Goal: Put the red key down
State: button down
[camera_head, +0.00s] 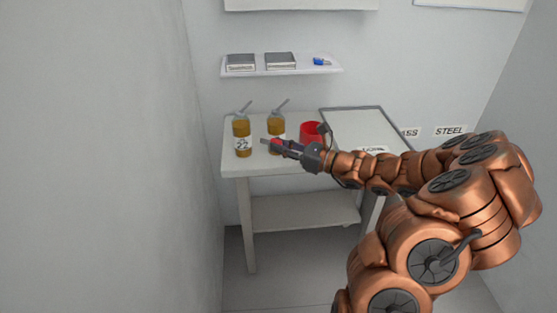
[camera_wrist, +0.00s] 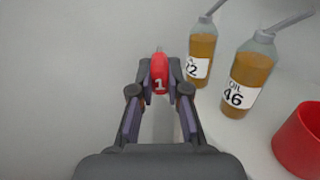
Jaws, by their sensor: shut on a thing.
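The red key (camera_wrist: 159,72), marked "1", is between the fingertips of my gripper (camera_wrist: 160,88) in the wrist view. My gripper is shut on it. In the head view the red key (camera_head: 275,145) shows as a small red piece at my gripper (camera_head: 279,146), in front of the oil bottles over the white table (camera_head: 232,166). Its exact height above the table top cannot be told. The key's lower end is hidden by the fingers in the wrist view.
An oil bottle (camera_head: 242,138) stands at the table's left, and the "46" oil bottle (camera_wrist: 248,78) is beside it. A red cup (camera_head: 310,130) is right of them. A grey-rimmed panel (camera_head: 352,124) covers the table's right. A wall shelf (camera_head: 282,71) holds boxes and a blue item.

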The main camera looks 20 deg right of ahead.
jog(key=s+d+f+m+t+h+b, duration=0.2)
jog(key=s+d+f+h+b, duration=0.2)
jog(key=s+d+f+b, duration=0.65)
jog(key=w+b, duration=0.1)
jog(key=w, duration=0.4)
jog(key=w+d+b, duration=0.1)
jog(key=w, duration=0.5)
jog(key=w+b, duration=0.1)
jog(key=w, duration=0.4)
jog(key=shift+w+d+r, duration=0.25)
jog(key=shift+d+r, duration=0.05)
jog(key=shift+r, duration=0.05)
jog(key=shift+w+d, duration=0.25)
jog(key=shift+w, duration=0.35)
jog(key=shift+w+f, duration=0.2)
notch_tip(320, 180, down, 3)
jog(key=shift+f+b, duration=0.1)
jog(key=shift+b, duration=0.35)
jog(key=c, duration=1.1)
grip_release()
jog(key=shift+f, duration=0.1)
jog(key=shift+c, duration=0.2)
